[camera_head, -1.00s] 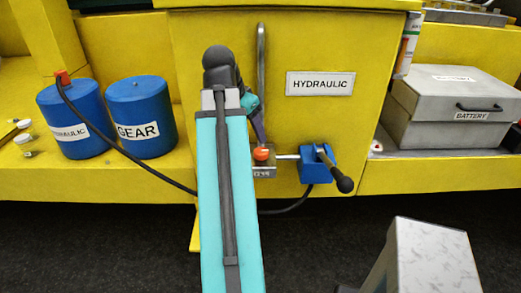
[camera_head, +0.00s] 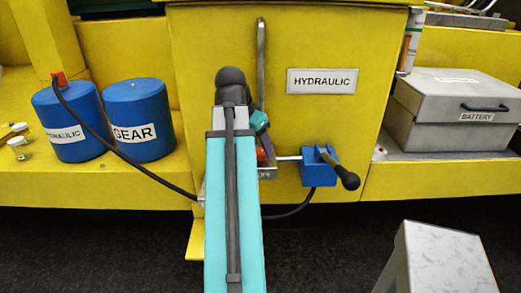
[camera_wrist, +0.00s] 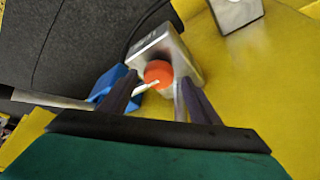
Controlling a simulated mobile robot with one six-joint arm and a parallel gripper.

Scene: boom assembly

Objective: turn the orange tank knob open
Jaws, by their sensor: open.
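The orange tank knob (camera_wrist: 158,74) sits on a grey metal block (camera_wrist: 165,45) in the wrist view. My gripper (camera_wrist: 160,88) is open, with one finger to each side of the knob in the wrist view. Whether the fingers touch it I cannot tell. A thin pale pointer or stem (camera_wrist: 146,87) shows beside the knob, between the fingers.
A blue valve block (camera_head: 318,168) with a black-knobbed lever (camera_head: 347,180) is right of the knob, joined by a metal rod. A black hose (camera_head: 150,178) runs behind my arm. Blue tanks (camera_head: 139,115) stand left, a grey battery box (camera_head: 455,105) right.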

